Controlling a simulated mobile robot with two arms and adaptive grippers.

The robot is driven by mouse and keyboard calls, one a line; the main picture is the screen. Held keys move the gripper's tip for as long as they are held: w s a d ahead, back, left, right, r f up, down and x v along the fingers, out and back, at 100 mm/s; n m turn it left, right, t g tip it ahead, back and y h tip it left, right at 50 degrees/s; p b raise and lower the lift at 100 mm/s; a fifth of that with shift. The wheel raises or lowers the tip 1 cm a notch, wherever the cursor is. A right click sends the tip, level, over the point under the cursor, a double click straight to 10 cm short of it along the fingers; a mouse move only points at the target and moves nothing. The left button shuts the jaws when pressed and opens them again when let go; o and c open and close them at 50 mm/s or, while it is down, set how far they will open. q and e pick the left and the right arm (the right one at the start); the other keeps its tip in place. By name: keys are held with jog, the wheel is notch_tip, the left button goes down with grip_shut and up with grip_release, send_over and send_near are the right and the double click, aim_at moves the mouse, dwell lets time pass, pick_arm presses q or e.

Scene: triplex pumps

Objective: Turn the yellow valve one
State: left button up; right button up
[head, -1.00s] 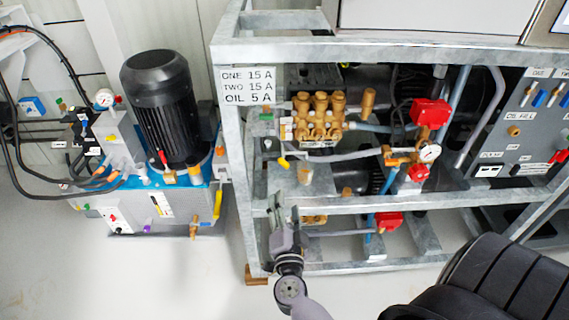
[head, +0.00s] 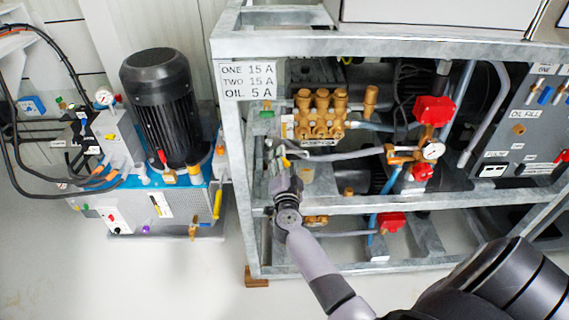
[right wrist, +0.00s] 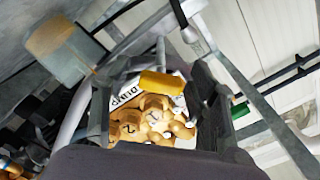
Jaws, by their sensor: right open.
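A small yellow valve handle (head: 285,161) sits inside the left end of the grey frame, below the brass pump. In the right wrist view the yellow handle (right wrist: 163,83) lies between my open fingers, with a white label reading DUMP behind it. My right gripper (head: 278,156) reaches into the frame at this handle and hides part of the valve. In the right wrist view the right gripper (right wrist: 152,88) is open, with a finger on each side of the handle; I cannot tell whether either touches it. My left gripper is not in view.
The brass triplex pump (head: 320,115) is just above, with a red valve (head: 434,110) to its right. The frame's left post (head: 236,170) and middle rail (head: 430,202) stand close to my arm. A black motor (head: 160,110) on a blue unit stands left. The front floor is clear.

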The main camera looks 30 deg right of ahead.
jog(key=shift+c, duration=0.3)
jog(key=c, duration=1.1)
jog(key=shift+m+p, duration=0.5)
jog(key=shift+m, duration=2.4)
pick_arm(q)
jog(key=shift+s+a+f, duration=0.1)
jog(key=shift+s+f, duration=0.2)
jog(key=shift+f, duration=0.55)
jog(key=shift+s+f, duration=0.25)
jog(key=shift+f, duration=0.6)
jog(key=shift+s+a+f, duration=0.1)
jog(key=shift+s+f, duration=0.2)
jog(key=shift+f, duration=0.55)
pick_arm(e)
jog(key=shift+m, duration=1.2)
